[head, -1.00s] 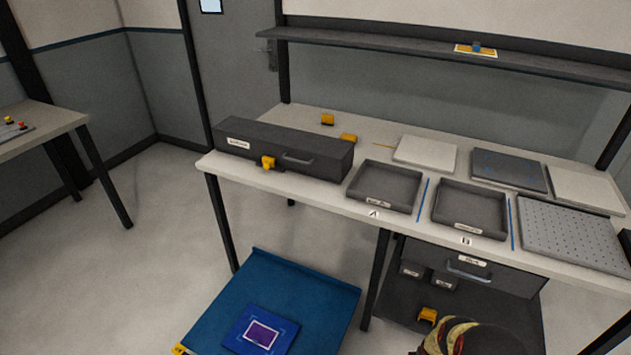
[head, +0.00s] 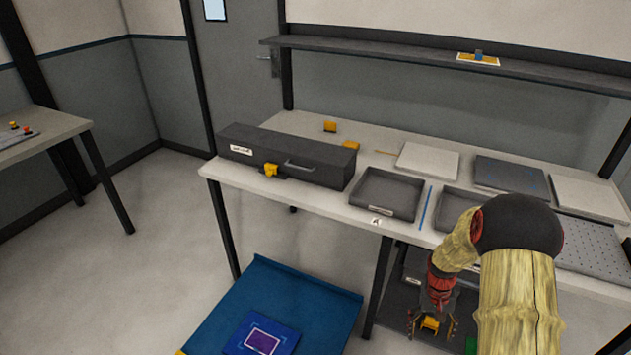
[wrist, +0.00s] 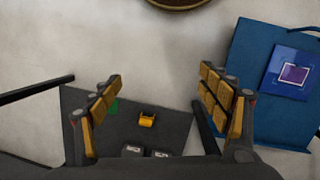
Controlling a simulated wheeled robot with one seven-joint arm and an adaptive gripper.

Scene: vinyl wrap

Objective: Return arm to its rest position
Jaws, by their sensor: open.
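My gripper (head: 432,326) hangs at the lower right in the head view, in front of the bench and over its lower shelf. In the wrist view its two padded fingers (wrist: 160,103) are wide apart with nothing between them touching either one. My arm rises from the bottom right and bends down to the gripper, hiding part of tray B and the lower drawer. Beyond the fingers, an orange block (wrist: 147,120) lies on the dark lower shelf (wrist: 170,137).
The workbench (head: 330,203) carries a long dark box (head: 285,158), tray A (head: 385,193), tray B (head: 455,207) and several flat panels. A blue platform (head: 265,300) with a purple-centred panel (head: 262,340) stands at front left. Floor at left is open.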

